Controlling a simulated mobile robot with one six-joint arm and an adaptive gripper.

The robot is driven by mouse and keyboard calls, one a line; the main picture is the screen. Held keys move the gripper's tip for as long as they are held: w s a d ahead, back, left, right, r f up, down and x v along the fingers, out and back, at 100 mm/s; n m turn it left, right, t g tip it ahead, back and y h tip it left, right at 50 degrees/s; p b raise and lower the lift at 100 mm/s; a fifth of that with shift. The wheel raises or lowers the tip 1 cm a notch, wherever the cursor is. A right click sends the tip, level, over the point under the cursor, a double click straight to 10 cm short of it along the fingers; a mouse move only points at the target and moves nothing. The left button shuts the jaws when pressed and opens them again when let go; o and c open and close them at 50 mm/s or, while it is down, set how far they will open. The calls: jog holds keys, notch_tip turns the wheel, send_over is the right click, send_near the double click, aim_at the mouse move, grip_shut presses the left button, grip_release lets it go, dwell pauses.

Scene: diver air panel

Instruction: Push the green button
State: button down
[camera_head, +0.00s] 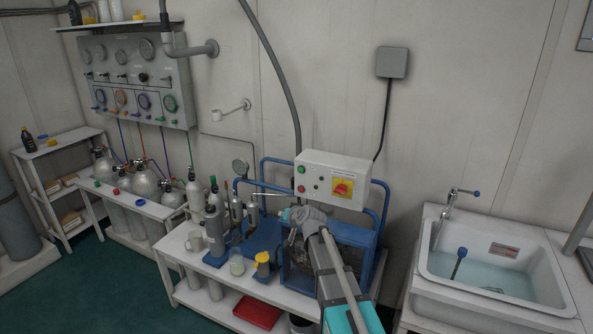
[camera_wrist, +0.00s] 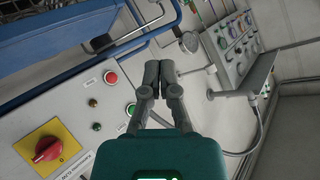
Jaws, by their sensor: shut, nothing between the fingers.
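The green button (camera_head: 301,170) is at the upper left of a white control box (camera_head: 335,165) above the blue-framed compressor. A red button (camera_head: 301,189) is below it. In the wrist view the green button (camera_wrist: 130,109) shows left of my gripper's fingers, with the red button (camera_wrist: 111,78) further up and left. My gripper (camera_wrist: 159,68) is shut and empty, with both fingers side by side. Its tips appear beside the buttons in the picture, apart from the green button; their distance from the panel is unclear. In the head view my arm reaches up below the box, and the fingertips are hard to make out.
A yellow plate with a red rotary switch (camera_head: 342,187) is on the same box. The blue frame (camera_head: 380,205) surrounds the compressor close to my arm. Bottles and a gauge (camera_head: 240,167) stand to the left. A sink (camera_head: 495,262) is at the right.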

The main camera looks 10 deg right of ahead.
aim_at(301, 170)
jog(key=w+d+r+m+t+h, duration=0.1)
jog(key=w+d+r+m+t, duration=0.2)
jog(key=w+r, duration=0.3)
jog(key=w+t, duration=0.1)
jog(key=w, duration=0.2)
jog(key=shift+r+t+h, duration=0.3)
jog(key=shift+r+h, duration=0.05)
jog(key=shift+h, duration=0.05)
jog(key=shift+w, duration=0.1)
jog(key=shift+w+d, duration=0.8)
jog(key=shift+w, duration=0.3)
jog(key=shift+w+d, duration=0.8)
jog(key=shift+w, duration=0.3)
jog(key=shift+w+d, duration=0.8)
jog(key=shift+w, duration=0.3)
jog(key=shift+w+d, duration=0.1)
jog(key=shift+d, duration=0.05)
